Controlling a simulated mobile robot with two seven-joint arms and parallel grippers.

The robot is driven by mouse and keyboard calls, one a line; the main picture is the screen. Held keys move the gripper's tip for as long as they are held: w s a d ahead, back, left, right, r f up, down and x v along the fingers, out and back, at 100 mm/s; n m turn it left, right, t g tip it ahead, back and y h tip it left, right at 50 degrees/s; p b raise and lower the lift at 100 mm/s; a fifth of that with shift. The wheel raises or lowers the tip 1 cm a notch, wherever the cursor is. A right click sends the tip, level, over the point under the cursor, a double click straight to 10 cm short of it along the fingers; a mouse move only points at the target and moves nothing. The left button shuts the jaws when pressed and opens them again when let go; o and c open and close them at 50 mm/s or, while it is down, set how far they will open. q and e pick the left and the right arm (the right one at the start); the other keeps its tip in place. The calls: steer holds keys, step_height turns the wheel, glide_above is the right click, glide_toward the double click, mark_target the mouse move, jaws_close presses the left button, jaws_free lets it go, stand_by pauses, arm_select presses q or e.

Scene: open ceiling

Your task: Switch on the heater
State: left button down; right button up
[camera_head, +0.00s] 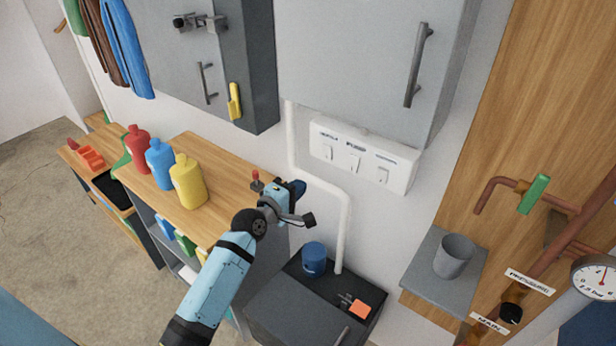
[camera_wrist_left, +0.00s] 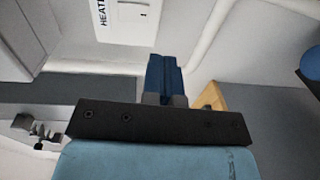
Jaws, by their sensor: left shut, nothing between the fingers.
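A white switch panel (camera_head: 361,154) with three labelled rocker switches is fixed to the wall below the grey cabinets. Its small labels are not clearly readable in the head view. In the left wrist view, part of the panel (camera_wrist_left: 125,28) shows at the top, with a label beginning "HEAT" beside a switch; the label is cut off. My left gripper (camera_head: 298,188) is below and left of the panel, apart from it. Its blue fingers (camera_wrist_left: 163,76) are shut together and empty. I cannot tell any switch's position. My right gripper is not in view.
A white pipe (camera_head: 343,235) runs below the panel. Grey cabinets (camera_head: 365,60) hang above it. Red, blue and yellow bottles (camera_head: 188,180) stand on the wooden counter at left. A dark box (camera_head: 290,310) stands below; a grey cup (camera_head: 455,255) and copper pipes are at right.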

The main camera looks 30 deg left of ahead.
arm_select(q)
steer(key=s, duration=0.3)
steer(key=shift+s+a+f, duration=0.1)
steer(key=shift+a, duration=0.15)
steer(key=s+d+f+m+g+p, duration=0.1)
steer(key=s+d+f+m, duration=0.3)
steer(key=s, duration=0.4)
steer(key=s+d+f+m+g+p, duration=0.2)
steer(key=s+d+f+m+g, duration=0.1)
steer(key=s+f+m, duration=0.3)
steer(key=s+d+f+m+g+p, duration=0.1)
steer(key=s+d+f+m, duration=0.4)
steer(key=s+m, duration=0.4)
steer(key=shift+s+d+g+h, duration=0.35)
steer(key=shift+s+g+h, duration=0.05)
steer(key=shift+s, duration=0.2)
